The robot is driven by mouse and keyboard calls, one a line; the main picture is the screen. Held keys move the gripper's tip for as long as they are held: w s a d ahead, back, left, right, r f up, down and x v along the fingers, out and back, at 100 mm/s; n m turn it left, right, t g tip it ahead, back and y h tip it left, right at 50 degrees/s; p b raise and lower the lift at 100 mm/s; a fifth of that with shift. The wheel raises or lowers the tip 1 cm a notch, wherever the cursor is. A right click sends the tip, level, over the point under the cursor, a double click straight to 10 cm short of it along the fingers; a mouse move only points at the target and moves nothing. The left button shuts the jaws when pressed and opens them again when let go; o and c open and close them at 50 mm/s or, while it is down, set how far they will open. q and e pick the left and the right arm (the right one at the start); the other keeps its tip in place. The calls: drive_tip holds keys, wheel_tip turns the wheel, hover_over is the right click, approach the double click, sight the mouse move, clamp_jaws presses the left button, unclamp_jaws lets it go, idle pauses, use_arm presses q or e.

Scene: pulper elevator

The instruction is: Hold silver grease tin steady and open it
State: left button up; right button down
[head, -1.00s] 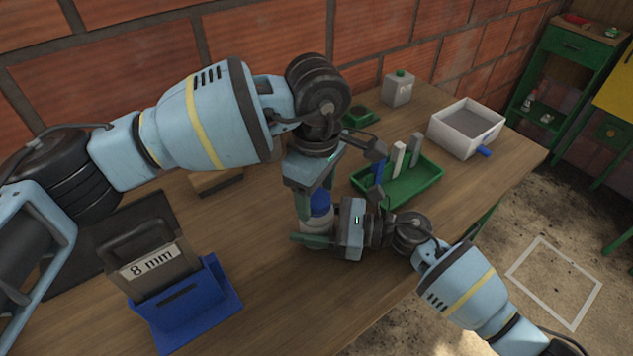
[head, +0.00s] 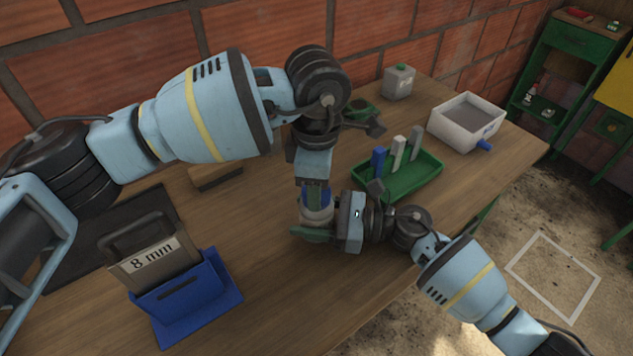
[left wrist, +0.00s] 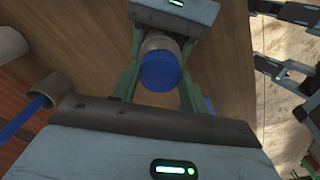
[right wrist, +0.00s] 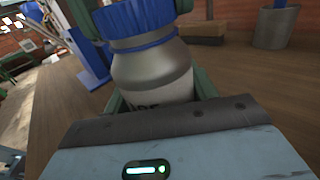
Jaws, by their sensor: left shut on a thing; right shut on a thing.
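The silver grease tin (head: 317,218) stands upright near the middle of the bench, with its blue lid (head: 313,196) on top. In the right wrist view the tin's silver body (right wrist: 152,72) and the ribbed lid (right wrist: 138,20) show, the lid sitting on the neck. My left gripper (head: 316,190) comes down from above and is shut on the lid; its green fingers flank the lid (left wrist: 160,71) in the left wrist view. My right gripper (head: 318,232) is shut on the tin's body from the side, low down. Dark lettering on the body is partly hidden.
A blue holder (head: 190,300) with an "8 mm" plate stands at the front left. A green tray (head: 405,185) with upright blocks lies to the right. Behind are a white box (head: 467,125) and a grey canister (head: 398,82). The front middle of the bench is clear.

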use_arm(q)
drive_tip(key=shift+n, duration=0.8)
drive_tip(key=shift+r, duration=0.15)
drive_tip(key=shift+r, duration=1)
drive_tip(key=shift+r, duration=2)
use_arm(e)
drive_tip(key=shift+c, duration=2)
unclamp_jaws()
